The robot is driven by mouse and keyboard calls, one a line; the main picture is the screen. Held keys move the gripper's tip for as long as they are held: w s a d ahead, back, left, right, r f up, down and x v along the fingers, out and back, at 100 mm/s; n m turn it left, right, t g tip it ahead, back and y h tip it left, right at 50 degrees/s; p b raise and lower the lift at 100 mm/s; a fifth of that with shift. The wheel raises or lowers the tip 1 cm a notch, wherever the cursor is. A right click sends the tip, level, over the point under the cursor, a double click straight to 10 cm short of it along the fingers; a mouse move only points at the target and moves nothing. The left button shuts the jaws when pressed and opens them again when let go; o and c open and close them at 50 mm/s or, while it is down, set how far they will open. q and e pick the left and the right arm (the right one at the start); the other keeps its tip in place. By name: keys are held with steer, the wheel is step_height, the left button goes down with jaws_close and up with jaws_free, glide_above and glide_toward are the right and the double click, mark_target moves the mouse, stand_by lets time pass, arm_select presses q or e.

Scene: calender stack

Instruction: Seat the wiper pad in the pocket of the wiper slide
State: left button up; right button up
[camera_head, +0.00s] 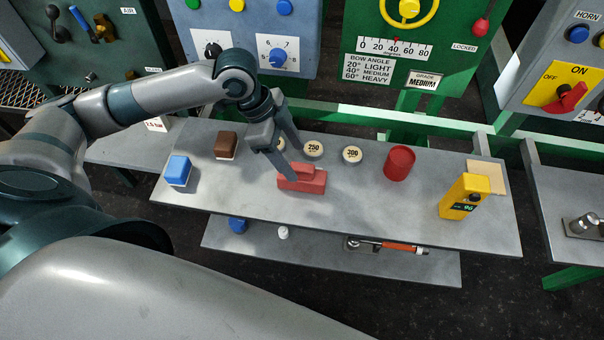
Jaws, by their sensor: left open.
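My left gripper (291,162) reaches in from the left and is open, its fingers pointing down over the grey shelf (350,215). A red stepped block (303,181) lies on the shelf right by the fingertips; I cannot tell whether they touch it. No part is labelled as the wiper pad or wiper slide, and I cannot tell whether the red block is either one. No pocket can be made out. My right gripper is not in view.
Left on the shelf are a blue-and-white block (179,170) and a brown block (226,144). Discs marked 250 (313,149) and 300 (352,154), a red cylinder (399,163) and a yellow meter (464,196) stand to the right. A lower shelf (310,262) holds a tool (395,246).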

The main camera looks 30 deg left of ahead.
mark_target(301, 166)
arm_select(q)
steer(key=shift+x, duration=1.2)
steer(key=shift+w+d+f, duration=0.1)
steer(key=shift+d+f, duration=0.1)
steer(key=shift+f, duration=0.3)
steer(key=shift+w+d+f+p, duration=0.1)
steer(key=shift+d+f+p, duration=0.25)
steer(key=shift+p, duration=0.2)
steer(key=p+x, duration=0.1)
steer(key=x, duration=0.2)
steer(key=shift+d, duration=0.15)
steer(key=shift+w+d+f, duration=0.1)
steer(key=shift+d+f, duration=0.05)
steer(key=shift+f, duration=0.4)
